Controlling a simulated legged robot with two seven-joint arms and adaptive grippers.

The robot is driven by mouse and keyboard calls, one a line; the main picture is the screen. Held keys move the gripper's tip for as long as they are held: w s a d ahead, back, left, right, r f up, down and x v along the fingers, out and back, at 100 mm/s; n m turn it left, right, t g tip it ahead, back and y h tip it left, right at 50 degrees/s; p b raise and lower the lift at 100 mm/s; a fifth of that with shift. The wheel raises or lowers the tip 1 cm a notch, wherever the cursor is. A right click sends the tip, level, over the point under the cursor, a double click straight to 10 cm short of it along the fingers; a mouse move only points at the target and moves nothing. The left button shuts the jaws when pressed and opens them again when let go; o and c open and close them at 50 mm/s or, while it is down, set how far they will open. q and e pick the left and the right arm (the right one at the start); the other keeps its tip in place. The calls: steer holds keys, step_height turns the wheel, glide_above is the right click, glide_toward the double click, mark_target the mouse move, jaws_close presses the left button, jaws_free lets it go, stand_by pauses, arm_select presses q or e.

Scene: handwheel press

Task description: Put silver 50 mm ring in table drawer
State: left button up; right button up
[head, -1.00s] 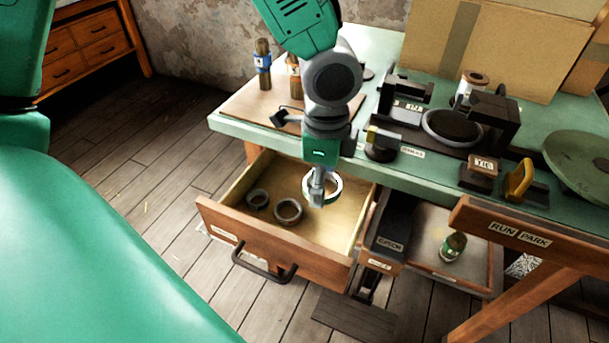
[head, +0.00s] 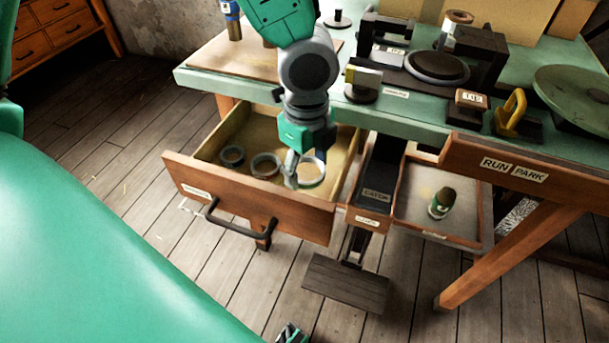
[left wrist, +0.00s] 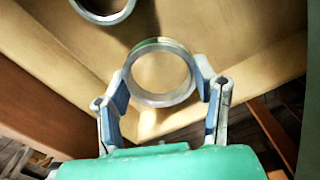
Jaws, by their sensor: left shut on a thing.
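The silver ring (head: 311,184) is a bright metal band between the two fingers of my left gripper (head: 303,172). The gripper is shut on it and points down inside the open table drawer (head: 250,201), over its right part near the front panel. In the left wrist view the ring (left wrist: 163,101) lies between the blue-padded fingertips of the gripper (left wrist: 162,90), close above or on the pale drawer floor (left wrist: 245,35). I cannot tell whether it touches the floor.
Two darker rings, one at the left (head: 232,156) and one in the middle (head: 265,166), lie in the drawer. The green table edge (head: 235,91) overhangs behind.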

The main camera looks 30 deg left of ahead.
arm_select(q)
steer(key=shift+d+f+b, duration=0.2)
steer(key=shift+f, duration=0.4)
steer(key=shift+d+f+b, duration=0.2)
steer(key=shift+f, duration=0.4)
steer(key=shift+w, duration=0.1)
steer(key=shift+a, duration=0.45)
steer(key=o, duration=1)
steer(key=shift+a+f, duration=0.1)
steer(key=shift+a, duration=0.2)
steer(key=shift+d, duration=0.45)
steer(key=shift+d+r, duration=0.15)
steer(key=shift+r, duration=0.2)
step_height(320, 180, up, 12)
steer(key=p, duration=0.5)
steer(key=shift+f, duration=0.15)
arm_select(e)
steer(key=r, duration=0.3)
steer(key=shift+d+r, duration=0.25)
steer(key=shift+d, duration=0.05)
